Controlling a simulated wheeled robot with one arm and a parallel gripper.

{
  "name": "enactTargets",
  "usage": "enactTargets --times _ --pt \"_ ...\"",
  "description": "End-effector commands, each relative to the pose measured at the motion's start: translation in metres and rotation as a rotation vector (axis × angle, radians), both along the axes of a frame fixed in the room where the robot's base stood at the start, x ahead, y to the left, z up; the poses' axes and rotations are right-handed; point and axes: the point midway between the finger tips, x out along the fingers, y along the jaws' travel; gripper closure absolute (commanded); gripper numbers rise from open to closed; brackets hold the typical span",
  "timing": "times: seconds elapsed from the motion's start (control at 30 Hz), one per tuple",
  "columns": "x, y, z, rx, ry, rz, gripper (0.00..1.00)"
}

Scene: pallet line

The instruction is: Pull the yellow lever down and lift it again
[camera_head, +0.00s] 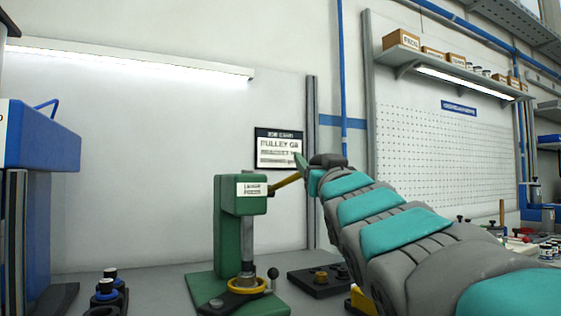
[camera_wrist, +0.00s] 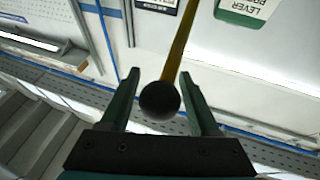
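The yellow lever (camera_head: 286,181) sticks out of the head of a green lever press (camera_head: 228,225) and slopes up to the right. In the wrist view the lever (camera_wrist: 178,50) ends in a black ball knob (camera_wrist: 160,100). My gripper (camera_wrist: 158,74) has its two green fingers on either side of the knob, with a visible gap at each side, so it is open. In the head view my gripper (camera_head: 318,168) is at the lever's outer end and hides the knob.
A dark plate with small parts (camera_head: 320,279) lies right of the press. A sign (camera_head: 279,148) hangs on the wall behind.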

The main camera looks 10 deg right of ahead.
Motion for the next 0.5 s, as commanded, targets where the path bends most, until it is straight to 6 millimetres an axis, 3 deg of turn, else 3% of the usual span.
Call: enactTargets --times 0.07,0.5 --pt "0.0 0.0 -0.0001 0.0 0.0 0.0 0.48" --pt "-0.0001 0.0 -0.0001 0.0 0.0 0.0 0.97"
